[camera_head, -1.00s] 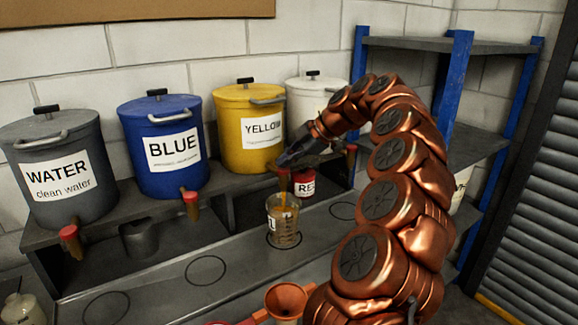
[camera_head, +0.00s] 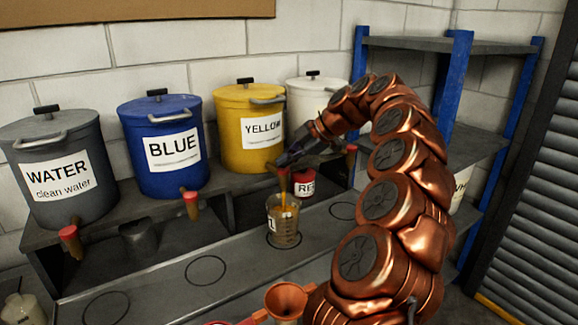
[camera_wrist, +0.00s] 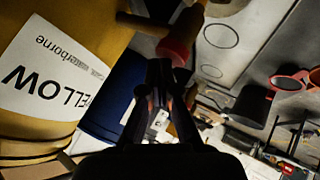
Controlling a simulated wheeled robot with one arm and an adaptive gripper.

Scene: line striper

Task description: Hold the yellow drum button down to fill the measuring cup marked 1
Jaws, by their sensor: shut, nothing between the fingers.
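The yellow drum (camera_head: 240,135) stands on the bench shelf, and its label also shows upside down in the wrist view (camera_wrist: 45,75). Its tap with a red button (camera_head: 283,171) sits at its lower front; a red button (camera_wrist: 175,50) is close at my fingertips in the wrist view. My gripper (camera_head: 284,160) is shut and empty, its tips at the top of the tap; exact contact is hard to see. An orange-yellow stream falls from the tap into the clear measuring cup (camera_head: 284,228), which has a white mark, partly readable, and amber liquid inside. The cup stands upright below the tap.
The blue drum (camera_head: 165,150), grey water drum (camera_head: 55,165) and a white drum (camera_head: 310,97) flank it. A red can (camera_head: 305,185) is behind the cup. A copper funnel (camera_head: 286,300) is in front. Ringed bench spots (camera_head: 206,270) at left are empty.

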